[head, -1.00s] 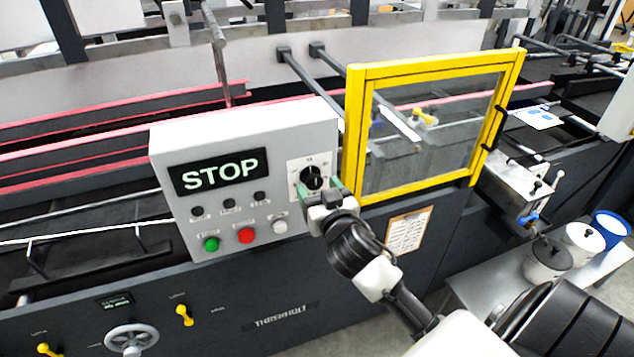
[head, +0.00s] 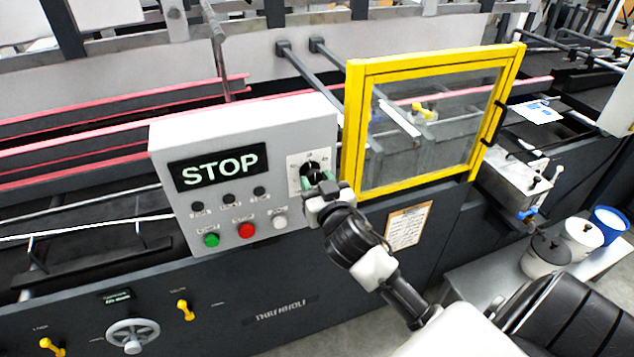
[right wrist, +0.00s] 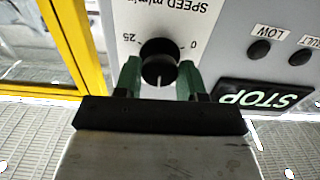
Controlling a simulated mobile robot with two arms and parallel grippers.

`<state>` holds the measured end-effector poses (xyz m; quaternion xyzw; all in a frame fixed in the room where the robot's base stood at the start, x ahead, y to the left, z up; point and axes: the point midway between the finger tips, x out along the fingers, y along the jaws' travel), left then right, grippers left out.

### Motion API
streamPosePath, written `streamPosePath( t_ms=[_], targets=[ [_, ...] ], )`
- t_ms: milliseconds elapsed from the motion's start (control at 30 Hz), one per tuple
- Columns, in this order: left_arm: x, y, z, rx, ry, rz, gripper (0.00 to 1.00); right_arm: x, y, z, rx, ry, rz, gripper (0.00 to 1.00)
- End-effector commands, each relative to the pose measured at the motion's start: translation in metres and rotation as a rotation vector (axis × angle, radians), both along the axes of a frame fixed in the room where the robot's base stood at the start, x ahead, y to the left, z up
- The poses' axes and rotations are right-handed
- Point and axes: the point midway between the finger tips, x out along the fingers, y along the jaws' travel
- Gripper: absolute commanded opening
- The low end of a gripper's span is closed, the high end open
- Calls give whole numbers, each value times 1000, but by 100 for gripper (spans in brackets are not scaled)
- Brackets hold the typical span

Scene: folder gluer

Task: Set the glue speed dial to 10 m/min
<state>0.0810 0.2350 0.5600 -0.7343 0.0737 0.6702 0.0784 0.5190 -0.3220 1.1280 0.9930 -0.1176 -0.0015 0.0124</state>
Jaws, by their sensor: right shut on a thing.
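The glue speed dial (head: 311,169) is a round black knob on a white plate at the right side of the grey control panel (head: 225,140). In the right wrist view the dial (right wrist: 159,62) shows upside down, with 0 and 25 marked on either side and a white pointer line directed towards the gripper's palm, roughly between those two ends. My right gripper (head: 317,182) has its green fingers on both sides of the dial and is shut on it. The gripper (right wrist: 160,82) hides the scale marks beyond the pointer. My left gripper is not in view.
A STOP display (head: 219,168), green button (head: 211,240), red button (head: 246,231) and white button (head: 280,222) are left of the dial. A yellow-framed guard door (head: 357,130) stands close to the panel's right. Pots (head: 583,238) stand on a low bench at right.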

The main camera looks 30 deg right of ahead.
Motion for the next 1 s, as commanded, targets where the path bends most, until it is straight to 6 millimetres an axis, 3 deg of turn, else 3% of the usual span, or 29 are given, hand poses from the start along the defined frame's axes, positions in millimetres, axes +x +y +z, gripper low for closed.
streamPosePath(
  t_ms=[267, 1000],
  targets=[
    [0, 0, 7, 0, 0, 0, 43, 0, 0, 1, -138, 34, 1, 16],
    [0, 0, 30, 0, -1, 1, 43, 0, -1, 1, -780, 188, 1, 16]
  ],
)
